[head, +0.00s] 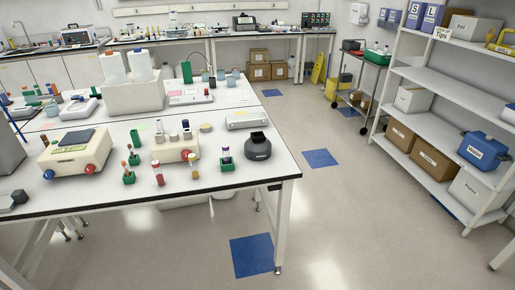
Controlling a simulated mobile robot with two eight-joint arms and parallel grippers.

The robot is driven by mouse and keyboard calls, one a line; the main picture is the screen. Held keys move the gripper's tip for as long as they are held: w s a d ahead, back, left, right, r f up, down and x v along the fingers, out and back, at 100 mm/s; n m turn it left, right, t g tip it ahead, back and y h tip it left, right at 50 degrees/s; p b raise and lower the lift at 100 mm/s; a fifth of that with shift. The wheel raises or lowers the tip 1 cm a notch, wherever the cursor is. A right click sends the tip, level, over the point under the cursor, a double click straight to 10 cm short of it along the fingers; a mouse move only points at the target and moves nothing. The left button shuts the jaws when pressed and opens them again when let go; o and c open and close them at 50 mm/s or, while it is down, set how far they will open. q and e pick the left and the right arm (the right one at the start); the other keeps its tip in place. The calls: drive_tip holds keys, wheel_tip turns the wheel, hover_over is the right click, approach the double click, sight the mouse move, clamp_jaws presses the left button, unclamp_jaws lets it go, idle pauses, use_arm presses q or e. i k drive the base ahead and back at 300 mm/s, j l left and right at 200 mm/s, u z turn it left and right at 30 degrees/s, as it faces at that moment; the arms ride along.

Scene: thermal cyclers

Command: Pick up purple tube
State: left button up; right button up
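A tube with a purple cap (225,150) stands upright in a small green holder (227,165) near the front right part of the white bench (225,183). It is just left of a dark grey rounded device (258,148). Neither of my grippers is in view.
Left of the tube stand red-capped (158,170) and yellow-capped (193,160) tubes, a green holder with brown tubes (129,175), and a beige machine (75,152). The front strip of the bench is mostly clear. Shelves (445,120) stand at the right across open floor.

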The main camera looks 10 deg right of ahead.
sight(225, 147)
drive_tip(key=i+j, duration=0.15)
drive_tip(key=i, duration=0.25)
drive_tip(key=i+j, duration=0.15)
drive_tip(key=i, duration=0.2)
drive_tip(key=i+j, duration=0.15)
drive_tip(key=i, duration=0.25)
drive_tip(key=z, duration=0.05)
